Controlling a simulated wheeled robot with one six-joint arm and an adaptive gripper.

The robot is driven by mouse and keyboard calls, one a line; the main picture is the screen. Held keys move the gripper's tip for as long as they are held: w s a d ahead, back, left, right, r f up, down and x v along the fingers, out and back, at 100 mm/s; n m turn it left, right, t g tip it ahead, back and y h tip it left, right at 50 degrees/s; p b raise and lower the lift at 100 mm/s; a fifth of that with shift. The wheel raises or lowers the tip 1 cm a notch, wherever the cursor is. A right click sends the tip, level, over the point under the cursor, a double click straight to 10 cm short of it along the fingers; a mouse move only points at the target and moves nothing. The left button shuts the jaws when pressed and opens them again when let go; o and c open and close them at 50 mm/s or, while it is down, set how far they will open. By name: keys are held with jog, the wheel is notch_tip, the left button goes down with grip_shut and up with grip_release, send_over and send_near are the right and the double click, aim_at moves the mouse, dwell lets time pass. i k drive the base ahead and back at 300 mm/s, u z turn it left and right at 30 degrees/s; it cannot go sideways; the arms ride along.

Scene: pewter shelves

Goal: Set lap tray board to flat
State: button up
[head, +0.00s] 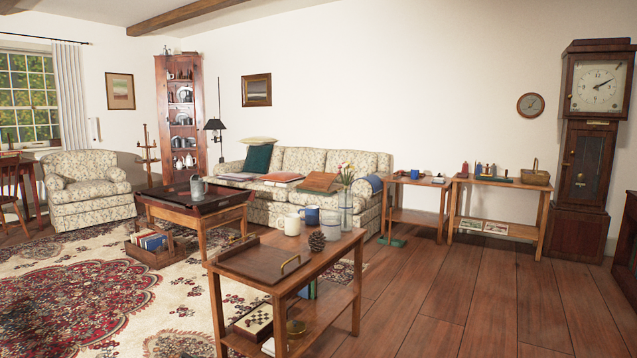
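A brown wooden board (320,181) lies on the sofa seat, toward the right end. It looks slanted, like the board of a lap tray, but it is small and far off, so its exact angle is hard to tell. Orange-red flat items (282,177) lie on the seat to its left, and a blue rolled or folded item (370,184) is to its right. A wooden tray (258,265) with a brass handle lies flat on the near table. My gripper is not in view.
The near two-tier table (345,245) stands in front, with mugs, a pinecone and a glass vase on top. A coffee table (195,215) with a watering can is before the sofa (300,160). A book crate (152,250) sits on the rug. Open wooden floor (450,290) lies right.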

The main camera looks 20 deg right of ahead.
aim_at(316, 179)
jog(key=z, duration=1.15)
jog(key=i, duration=6.35)
jog(key=u, duration=2.1)
jog(key=i, duration=1.4)
jog(key=z, duration=0.05)
